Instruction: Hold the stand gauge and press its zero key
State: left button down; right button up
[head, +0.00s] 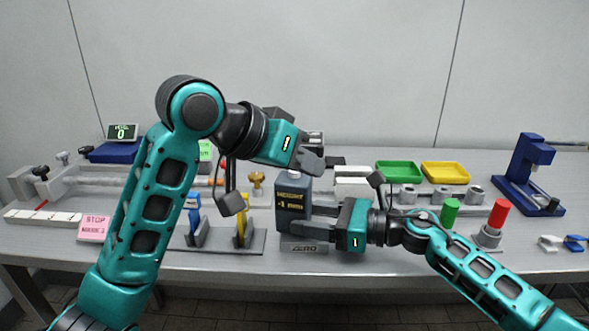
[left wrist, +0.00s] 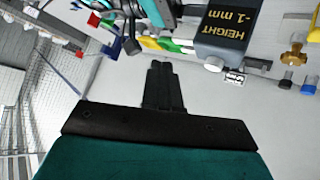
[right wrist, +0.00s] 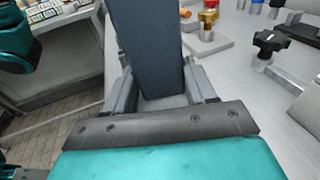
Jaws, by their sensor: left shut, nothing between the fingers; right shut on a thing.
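The stand gauge (head: 292,203) is a dark upright block at the table's front, reading "HEIGHT -1 mm". A plate marked ZERO (head: 304,248) is at its foot. My right gripper (head: 314,222) is shut on the gauge from the right; the right wrist view shows the dark body (right wrist: 148,50) between its fingers. My left gripper (head: 312,161) is shut and empty, above and slightly right of the gauge's top. In the left wrist view, the gauge (left wrist: 226,32) is beyond its closed fingertips (left wrist: 162,70), apart from them. A pale round key (left wrist: 213,64) shows at the gauge's top end.
A rack with blue and yellow tools (head: 240,238) stands left of the gauge. Green (head: 399,171) and yellow (head: 445,173) trays lie behind right. Green (head: 449,212) and red (head: 497,215) cylinders stand near my right arm. A blue press (head: 528,175) is far right.

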pick_arm(q)
jog(key=w+a+r+n+t+y, duration=0.2)
jog(key=w+r+n+y, duration=0.3)
jog(key=r+n, duration=0.3)
jog(key=shift+w+a+r+n+t+y, duration=0.3)
jog(key=shift+n+y, duration=0.2)
jog(key=shift+n, duration=1.9)
jog(key=shift+f, duration=4.4)
jog(key=shift+s+f, duration=0.1)
jog(key=shift+f, duration=0.3)
jog(key=shift+f, duration=0.45)
jog(key=shift+r, duration=0.85)
